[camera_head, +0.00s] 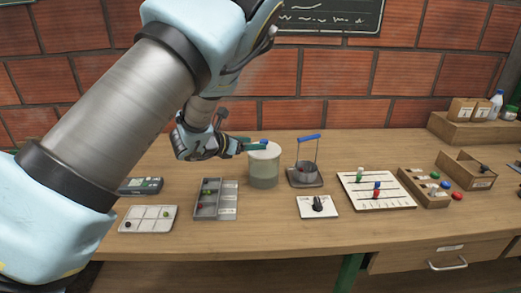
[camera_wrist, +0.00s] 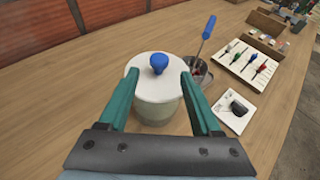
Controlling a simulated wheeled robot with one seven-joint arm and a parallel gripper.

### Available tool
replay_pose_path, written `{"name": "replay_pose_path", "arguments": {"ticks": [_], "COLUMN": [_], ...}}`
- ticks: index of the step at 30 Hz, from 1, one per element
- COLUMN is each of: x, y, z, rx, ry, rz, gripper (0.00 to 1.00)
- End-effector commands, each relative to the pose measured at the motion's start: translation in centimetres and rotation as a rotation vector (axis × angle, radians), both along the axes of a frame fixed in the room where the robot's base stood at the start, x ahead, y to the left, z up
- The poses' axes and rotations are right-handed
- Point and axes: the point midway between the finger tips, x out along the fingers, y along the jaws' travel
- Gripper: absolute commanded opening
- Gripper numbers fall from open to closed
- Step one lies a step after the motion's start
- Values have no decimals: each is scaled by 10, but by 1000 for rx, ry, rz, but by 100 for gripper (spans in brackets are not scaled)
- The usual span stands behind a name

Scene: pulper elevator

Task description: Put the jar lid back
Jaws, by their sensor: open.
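The jar (camera_head: 264,172) is a pale grey-green cylinder standing on the table near the middle of the head view. It also shows in the wrist view (camera_wrist: 160,113). Its white lid (camera_wrist: 148,92) with a blue knob (camera_wrist: 159,62) lies on top and looks seated; I cannot tell if it is fully closed. My gripper (camera_head: 255,144) is at the jar's top from the left. In the wrist view its two green fingers (camera_wrist: 157,80) are open, one on each side of the lid, with the knob beyond them. I cannot tell whether they touch the lid.
A metal pot with a blue-handled frame (camera_head: 305,170) stands close to the jar's right. A divided grey tray (camera_head: 214,200) is at its left. A white plate with a black knob (camera_head: 317,206) and a slotted board (camera_head: 375,190) are further right. Bare table lies in front.

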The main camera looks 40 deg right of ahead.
Motion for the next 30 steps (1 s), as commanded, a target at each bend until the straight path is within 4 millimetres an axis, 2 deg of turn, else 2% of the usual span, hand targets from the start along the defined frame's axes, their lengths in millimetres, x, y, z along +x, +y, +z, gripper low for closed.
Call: {"name": "replay_pose_path", "arguments": {"ticks": [3, 9, 20, 23, 26, 29, 30], "x": [-2, -5, -4, 12, 52, 101, 118], "y": [22, 45, 51, 62, 93, 150, 177], "z": [6, 17, 21, 22, 23, 22, 21], "rx": [-2, -1, 0, -1, -15, -67, -104], "ry": [1, 1, 4, 64, 229, 495, 619], "rz": [3, 0, 5, 87, 308, 649, 800], "gripper": [65, 65, 65, 65, 65, 65, 65]}}
